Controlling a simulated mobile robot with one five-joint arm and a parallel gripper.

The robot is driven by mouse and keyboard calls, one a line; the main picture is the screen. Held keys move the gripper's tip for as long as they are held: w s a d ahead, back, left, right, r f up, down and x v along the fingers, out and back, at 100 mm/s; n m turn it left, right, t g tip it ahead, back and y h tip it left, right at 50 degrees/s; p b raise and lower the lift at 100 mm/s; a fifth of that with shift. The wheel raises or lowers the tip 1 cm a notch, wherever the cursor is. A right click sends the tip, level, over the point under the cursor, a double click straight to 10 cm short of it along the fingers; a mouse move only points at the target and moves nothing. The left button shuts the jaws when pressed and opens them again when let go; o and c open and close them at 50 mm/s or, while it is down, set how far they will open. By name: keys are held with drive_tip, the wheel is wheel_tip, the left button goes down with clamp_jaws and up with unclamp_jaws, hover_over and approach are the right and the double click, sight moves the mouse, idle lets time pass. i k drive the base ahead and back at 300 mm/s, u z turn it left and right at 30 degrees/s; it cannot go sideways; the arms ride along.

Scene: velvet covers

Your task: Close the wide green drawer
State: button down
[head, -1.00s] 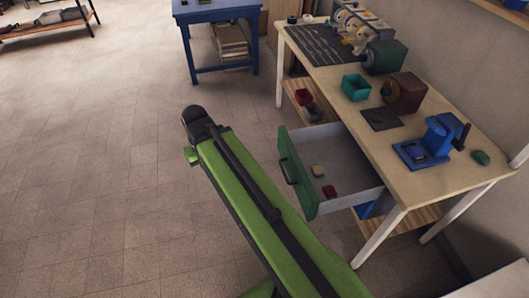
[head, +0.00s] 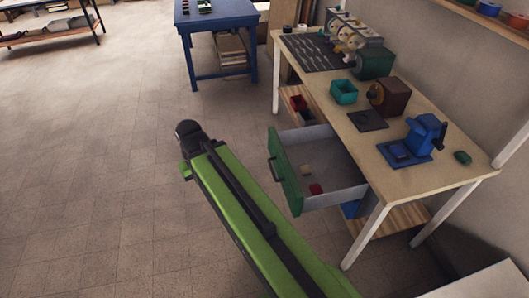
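The wide green drawer (head: 285,172) is pulled out from under the workbench, its green front facing left toward my arm. A dark handle (head: 274,170) is on that front. Inside its grey tray lie a small beige block and a red block (head: 316,189). My green arm reaches up from the bottom of the view, left of the drawer and apart from its front in the picture. My gripper (head: 186,150) is at the arm's far end, over open floor to the left of the drawer; its fingers are too small and hidden to tell their opening.
The workbench (head: 405,170) carries a blue vise (head: 425,135), a teal bin (head: 343,92), a brown machine (head: 390,96) and other tools. A blue table (head: 215,18) stands at the back. The tiled floor (head: 90,170) to the left is clear.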

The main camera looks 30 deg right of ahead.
sight(342, 180)
drive_tip(key=u, duration=1.2)
drive_tip(key=i, duration=0.45)
drive_tip(key=z, duration=0.1)
drive_tip(key=k, duration=0.55)
drive_tip(key=z, duration=0.2)
drive_tip(key=i, duration=0.55)
drive_tip(key=u, duration=0.1)
